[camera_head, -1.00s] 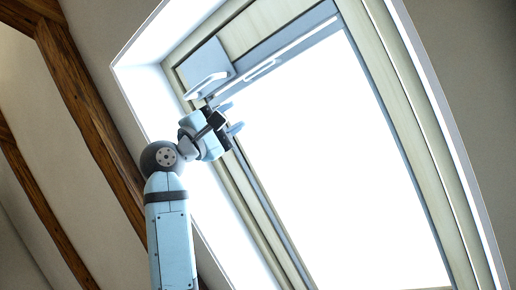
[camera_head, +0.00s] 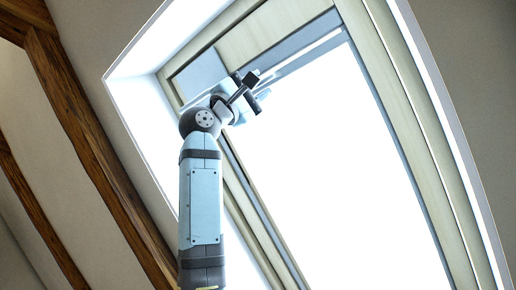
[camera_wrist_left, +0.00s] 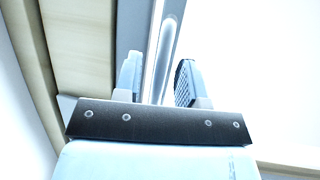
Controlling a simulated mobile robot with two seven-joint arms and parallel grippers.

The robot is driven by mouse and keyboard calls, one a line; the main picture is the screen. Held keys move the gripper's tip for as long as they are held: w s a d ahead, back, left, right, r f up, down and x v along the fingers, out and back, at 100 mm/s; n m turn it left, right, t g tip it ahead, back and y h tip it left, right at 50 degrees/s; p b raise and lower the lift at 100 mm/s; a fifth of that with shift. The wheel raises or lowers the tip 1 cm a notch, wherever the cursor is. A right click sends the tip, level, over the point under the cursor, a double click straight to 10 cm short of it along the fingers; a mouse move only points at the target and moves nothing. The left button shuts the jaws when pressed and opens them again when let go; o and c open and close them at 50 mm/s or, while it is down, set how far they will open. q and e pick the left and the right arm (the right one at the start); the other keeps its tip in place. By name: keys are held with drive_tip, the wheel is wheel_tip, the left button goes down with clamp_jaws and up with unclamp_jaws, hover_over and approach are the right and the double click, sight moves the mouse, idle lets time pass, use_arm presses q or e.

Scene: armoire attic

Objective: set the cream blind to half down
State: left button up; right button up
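The skylight's pale blind bar (camera_head: 315,47) runs along the top of the bright pane, just below the frame head. Hardly any cream blind cloth can be made out below it. My left gripper (camera_head: 262,86) is up at the left part of this bar and hides some of it. In the left wrist view the gripper's two fingers (camera_wrist_left: 158,82) are apart. The long pale handle of the bar (camera_wrist_left: 167,45) shows between them, without clear contact on either side. My right gripper is not in view.
The wooden window frame (camera_head: 405,110) surrounds the glaring pane (camera_head: 340,170). A white reveal (camera_head: 140,100) lies close to my left arm. Dark roof beams (camera_head: 85,125) cross the sloped wall at left. The space over the pane is clear.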

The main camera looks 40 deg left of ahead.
use_arm(q)
drive_tip(key=shift+w+d+r, duration=0.2)
drive_tip(key=shift+r, duration=0.05)
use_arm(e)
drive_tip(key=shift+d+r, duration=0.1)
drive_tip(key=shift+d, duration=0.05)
